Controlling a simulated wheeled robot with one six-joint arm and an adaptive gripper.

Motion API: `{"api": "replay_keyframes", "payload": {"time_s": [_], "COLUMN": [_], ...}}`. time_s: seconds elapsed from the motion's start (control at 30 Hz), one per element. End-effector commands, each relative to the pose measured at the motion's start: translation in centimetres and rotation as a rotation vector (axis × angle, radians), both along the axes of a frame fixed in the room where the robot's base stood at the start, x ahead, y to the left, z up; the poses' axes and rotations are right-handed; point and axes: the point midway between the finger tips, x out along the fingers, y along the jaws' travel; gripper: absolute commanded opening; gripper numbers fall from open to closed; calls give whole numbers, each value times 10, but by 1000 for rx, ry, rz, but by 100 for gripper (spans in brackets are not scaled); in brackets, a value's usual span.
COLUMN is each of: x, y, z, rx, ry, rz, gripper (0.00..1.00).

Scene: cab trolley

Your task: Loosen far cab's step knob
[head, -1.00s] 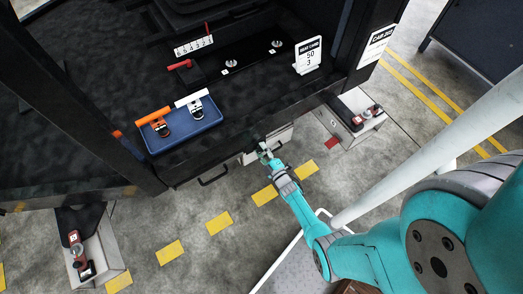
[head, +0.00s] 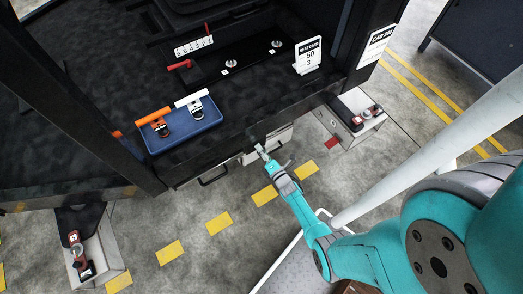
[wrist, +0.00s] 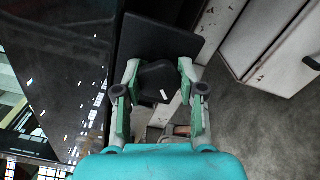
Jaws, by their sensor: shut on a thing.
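The step knob (wrist: 157,80) is a dark, rounded, lobed shape in the wrist view, in front of a flat black plate (wrist: 160,38). My gripper (wrist: 157,70) has its two green-and-grey fingers on either side of the knob and is shut on it. In the head view my gripper (head: 261,150) is at the lower edge of the black cab (head: 240,150). The knob itself is hidden there by the cab edge and the fingers.
A blue tray (head: 185,138) with an orange-handled and a white-handled tool lies on the cab floor. A black step handle (head: 213,178) hangs left of my gripper. Pale stands with red-and-grey clamps (head: 368,116) are at both sides. Floor with yellow dashes is open in front.

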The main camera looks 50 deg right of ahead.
Motion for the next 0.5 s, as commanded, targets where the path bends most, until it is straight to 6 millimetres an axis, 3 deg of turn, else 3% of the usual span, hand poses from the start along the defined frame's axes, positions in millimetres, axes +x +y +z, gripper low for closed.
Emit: {"api": "replay_keyframes", "payload": {"time_s": [0.5], "x": [1], "y": [1], "z": [0], "rx": [-205], "ry": [61], "rz": [4], "gripper": [5]}}
